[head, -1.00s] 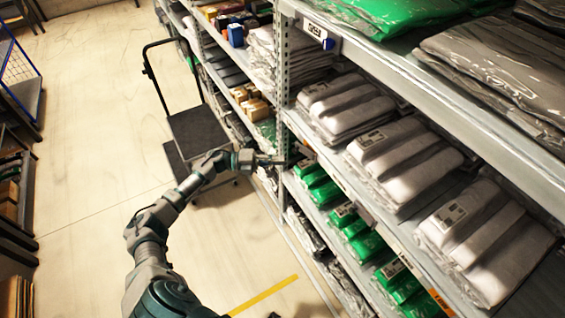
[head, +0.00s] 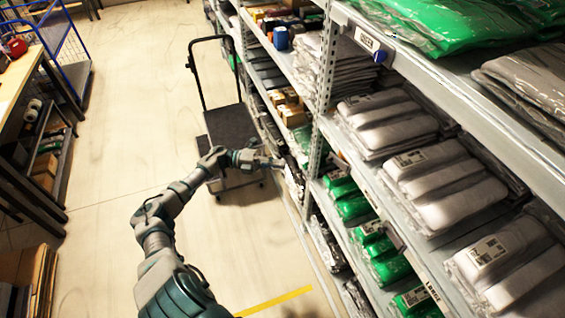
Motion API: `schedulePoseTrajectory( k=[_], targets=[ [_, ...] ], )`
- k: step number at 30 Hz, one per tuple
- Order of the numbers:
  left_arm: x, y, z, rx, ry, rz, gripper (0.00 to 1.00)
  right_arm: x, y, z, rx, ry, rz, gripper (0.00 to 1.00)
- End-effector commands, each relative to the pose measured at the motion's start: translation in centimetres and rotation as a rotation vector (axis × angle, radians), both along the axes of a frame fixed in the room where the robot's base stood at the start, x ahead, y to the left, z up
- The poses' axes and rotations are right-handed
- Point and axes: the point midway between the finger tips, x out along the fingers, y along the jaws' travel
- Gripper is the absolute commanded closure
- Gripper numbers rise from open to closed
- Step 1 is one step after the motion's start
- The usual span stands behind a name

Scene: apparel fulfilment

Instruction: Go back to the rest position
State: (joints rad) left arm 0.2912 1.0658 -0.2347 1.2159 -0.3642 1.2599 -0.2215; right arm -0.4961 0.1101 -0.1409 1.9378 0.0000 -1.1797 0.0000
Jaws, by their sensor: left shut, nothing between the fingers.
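My left arm reaches from the bottom of the head view up toward the shelf rack. My left gripper (head: 275,163) is at its end, shut and empty, beside the rack's upright post (head: 322,90). It is out over the aisle, to the left of the shelf with green bagged garments (head: 352,207). The small size of the fingers hides fine detail. My right gripper is not in view.
The shelf rack (head: 440,95) fills the right side, with grey bagged garments (head: 445,185) and green ones. A dark platform trolley (head: 230,128) stands in the aisle beyond my gripper. A workbench (head: 22,82) stands at left. The floor (head: 110,190) between is clear.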

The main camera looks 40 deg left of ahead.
Motion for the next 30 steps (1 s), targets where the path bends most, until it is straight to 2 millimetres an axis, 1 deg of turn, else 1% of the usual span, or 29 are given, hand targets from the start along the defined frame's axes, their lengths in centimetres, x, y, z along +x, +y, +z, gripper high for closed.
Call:
schedulePoseTrajectory(
  k=[9,11,13,14,17,18,20,21,22,23,24,26,27,29,30],
  targets=[
    [0.1,-0.4,-0.1,-0.003,0.006,0.007,1.0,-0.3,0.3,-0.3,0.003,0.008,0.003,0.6],
    [0.5,-0.8,-0.9,-0.025,0.024,0.034,1.0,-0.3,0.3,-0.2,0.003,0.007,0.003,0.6],
    [1.4,-1.5,-2.9,-0.077,0.068,0.104,1.0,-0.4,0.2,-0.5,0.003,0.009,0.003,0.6],
    [1.9,-1.8,-4.1,-0.108,0.098,0.149,1.0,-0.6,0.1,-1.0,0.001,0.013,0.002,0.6],
    [3.2,-3.1,-10.2,-0.242,0.252,0.356,1.0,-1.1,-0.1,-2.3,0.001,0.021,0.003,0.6],
    [3.3,-3.7,-13.3,-0.299,0.335,0.455,1.0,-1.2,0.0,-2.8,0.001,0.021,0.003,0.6],
    [2.6,-4.5,-18.3,-0.378,0.474,0.608,1.0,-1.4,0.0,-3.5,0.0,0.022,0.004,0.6],
    [1.8,-5.0,-21.5,-0.422,0.565,0.704,1.0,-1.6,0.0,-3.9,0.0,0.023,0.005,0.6],
    [0.9,-5.5,-23.8,-0.45,0.633,0.771,1.0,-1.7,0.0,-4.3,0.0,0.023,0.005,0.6],
    [-0.2,-5.9,-26.1,-0.475,0.702,0.838,1.0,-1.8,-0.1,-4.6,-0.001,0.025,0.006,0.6],
    [-1.8,-6.6,-28.9,-0.503,0.791,0.92,1.0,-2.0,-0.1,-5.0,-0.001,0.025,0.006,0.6],
    [-4.6,-7.9,-32.9,-0.537,0.925,1.036,1.0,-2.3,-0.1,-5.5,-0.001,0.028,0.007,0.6],
    [-6.8,-8.9,-35.3,-0.554,1.015,1.11,1.0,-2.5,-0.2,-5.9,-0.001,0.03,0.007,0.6],
    [-10.3,-10.6,-38.6,-0.57,1.148,1.213,1.0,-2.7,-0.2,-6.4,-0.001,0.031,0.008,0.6],
    [-12.8,-11.8,-40.5,-0.578,1.237,1.278,1.0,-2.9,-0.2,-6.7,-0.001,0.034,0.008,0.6]
  ],
)
